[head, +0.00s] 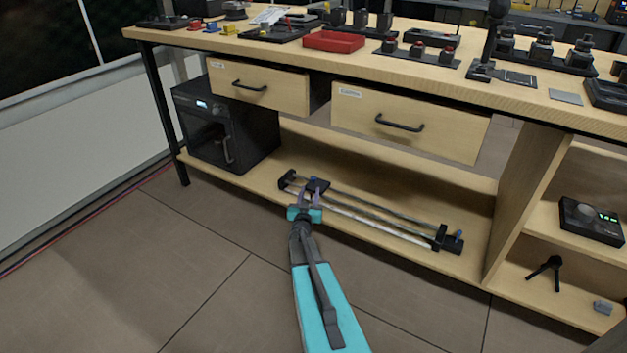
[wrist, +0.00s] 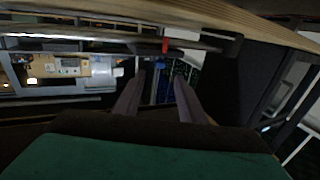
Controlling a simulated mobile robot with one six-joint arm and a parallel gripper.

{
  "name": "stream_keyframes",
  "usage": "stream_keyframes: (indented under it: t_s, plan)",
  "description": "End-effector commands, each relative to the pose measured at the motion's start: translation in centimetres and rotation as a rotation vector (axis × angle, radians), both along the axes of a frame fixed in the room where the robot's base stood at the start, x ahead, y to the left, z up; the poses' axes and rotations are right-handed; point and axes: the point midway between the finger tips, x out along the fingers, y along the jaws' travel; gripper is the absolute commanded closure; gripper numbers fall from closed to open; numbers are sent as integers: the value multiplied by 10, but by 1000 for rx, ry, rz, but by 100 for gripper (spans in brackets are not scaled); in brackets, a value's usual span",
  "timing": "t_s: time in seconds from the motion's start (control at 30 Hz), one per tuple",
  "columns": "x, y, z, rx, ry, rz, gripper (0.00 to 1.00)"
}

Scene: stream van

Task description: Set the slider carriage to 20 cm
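The slider lies on the lower shelf of the workbench in the head view. It has two long metal rails (head: 375,220) between dark end pieces. Bar-like rails (wrist: 100,42) cross the top left there. I cannot tell whether the fingers touch the carriage, and no scale reading is legible.
A black machine (head: 228,128) stands left of the slider on the shelf. Two drawers (head: 408,122) hang above it, both apparently pulled out somewhat. A wooden divider (head: 525,190) stands to the right. The floor in front is clear.

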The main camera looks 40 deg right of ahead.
Motion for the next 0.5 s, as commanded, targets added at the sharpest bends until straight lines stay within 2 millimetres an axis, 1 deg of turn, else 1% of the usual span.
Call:
stream_keyframes:
  t_s: [0.03, 0.1, 0.5]
  plan:
    - [5, -7, -3, 0, 0, -1, 63]
    - [10, -14, -2, 0, -1, -1, 63]
    - [37, -50, -2, -1, -1, -1, 63]
